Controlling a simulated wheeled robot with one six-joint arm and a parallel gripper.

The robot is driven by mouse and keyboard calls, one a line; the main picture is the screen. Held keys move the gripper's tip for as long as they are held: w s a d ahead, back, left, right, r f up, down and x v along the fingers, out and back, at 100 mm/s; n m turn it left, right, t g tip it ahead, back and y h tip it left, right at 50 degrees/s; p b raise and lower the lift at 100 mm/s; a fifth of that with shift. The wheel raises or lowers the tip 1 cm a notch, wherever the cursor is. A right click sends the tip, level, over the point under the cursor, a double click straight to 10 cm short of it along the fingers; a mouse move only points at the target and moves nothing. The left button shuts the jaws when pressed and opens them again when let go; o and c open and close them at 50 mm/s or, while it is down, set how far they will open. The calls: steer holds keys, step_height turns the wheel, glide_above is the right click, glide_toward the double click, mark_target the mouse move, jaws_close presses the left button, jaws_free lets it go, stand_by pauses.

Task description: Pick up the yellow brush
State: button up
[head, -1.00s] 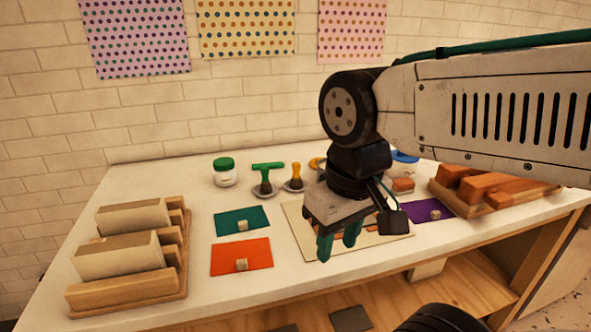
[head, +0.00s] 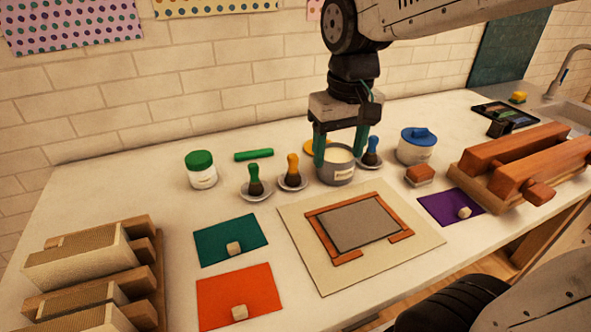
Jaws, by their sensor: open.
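The yellow brush (head: 293,166) stands upright, dark bristles down, on a small white dish (head: 293,187) toward the back of the table. My gripper (head: 340,156) is open and points down, just right of the yellow brush. Its teal fingers are apart and appear in front of or over the grey pot (head: 336,174) with pale contents. I cannot tell whether they touch the pot. Nothing is held between the fingers. A green-handled brush (head: 255,179) stands on a dish to the left, and a blue-handled brush (head: 371,150) stands to the right of the pot.
A green-lidded jar (head: 201,170) and green roller (head: 253,154) are at left. A yellow round item (head: 317,146) is partly hidden behind the pot. A blue-lidded pot (head: 416,146) and brown block (head: 420,174) are at right. A framed board (head: 298,240) lies in front.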

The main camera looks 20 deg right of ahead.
steer(key=w+a+f, duration=0.1)
steer(key=w+f, duration=0.2)
steer(key=w, duration=0.5)
glide_above(293, 170)
steer(key=w, duration=0.1)
steer(key=shift+g, duration=0.4)
steer(key=f, duration=0.5)
steer(key=shift+w+d, duration=0.15)
steer(key=shift+d, duration=0.1)
steer(key=shift+w+f, duration=0.25)
steer(key=shift+f, duration=0.45)
steer(key=f, duration=0.6)
steer(key=shift+s+f, duration=0.2)
steer(key=shift+f, duration=0.2)
steer(key=c, duration=1.1)
